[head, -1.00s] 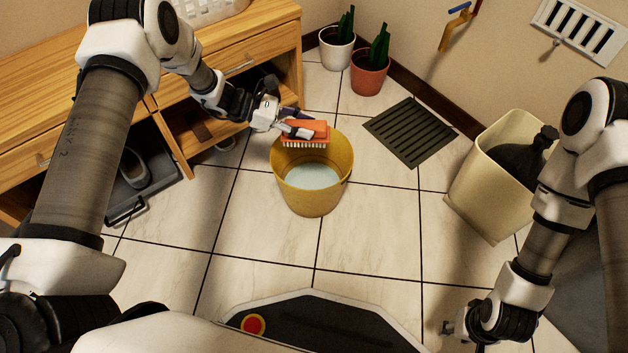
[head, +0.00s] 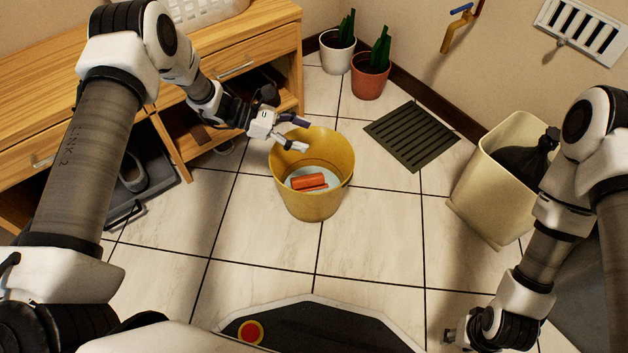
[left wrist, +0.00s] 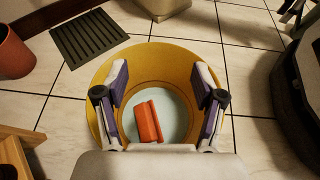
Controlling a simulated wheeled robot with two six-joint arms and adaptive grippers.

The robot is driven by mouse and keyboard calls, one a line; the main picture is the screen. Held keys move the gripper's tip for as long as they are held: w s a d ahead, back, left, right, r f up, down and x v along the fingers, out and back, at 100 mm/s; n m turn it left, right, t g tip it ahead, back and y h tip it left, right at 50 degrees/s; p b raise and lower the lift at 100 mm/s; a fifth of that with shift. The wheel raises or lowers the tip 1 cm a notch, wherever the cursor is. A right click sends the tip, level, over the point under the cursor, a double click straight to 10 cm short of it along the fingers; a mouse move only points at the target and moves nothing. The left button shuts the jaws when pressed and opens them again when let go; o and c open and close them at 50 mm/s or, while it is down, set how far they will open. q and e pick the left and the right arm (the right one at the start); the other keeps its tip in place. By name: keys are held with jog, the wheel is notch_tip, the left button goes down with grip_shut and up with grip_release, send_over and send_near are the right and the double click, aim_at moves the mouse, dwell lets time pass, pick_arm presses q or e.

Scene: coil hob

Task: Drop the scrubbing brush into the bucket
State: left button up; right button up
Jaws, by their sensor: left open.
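The scrubbing brush (head: 310,182), with an orange-red body, lies inside the yellow bucket (head: 318,207), on its pale bottom or in water there; I cannot tell which. In the left wrist view the brush (left wrist: 149,121) shows between my fingers, below them in the bucket (left wrist: 170,52). My left gripper (head: 299,133) is open and empty over the bucket's far left rim, and its two spread fingers also show in the left wrist view (left wrist: 160,92). My right gripper (head: 449,338) is low at the bottom right, far from the bucket; its jaws are too small to read.
A wooden cabinet (head: 247,50) stands left with a shoe (head: 133,172) on its lower shelf. Potted plants (head: 370,80) and a dark floor grate (head: 411,134) lie behind the bucket. A cream bin (head: 489,190) with a black bag stands right. Floor around the bucket is clear.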

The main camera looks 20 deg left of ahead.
pick_arm(q)
jog(key=v, duration=1.1)
jog(key=shift+a, duration=0.1)
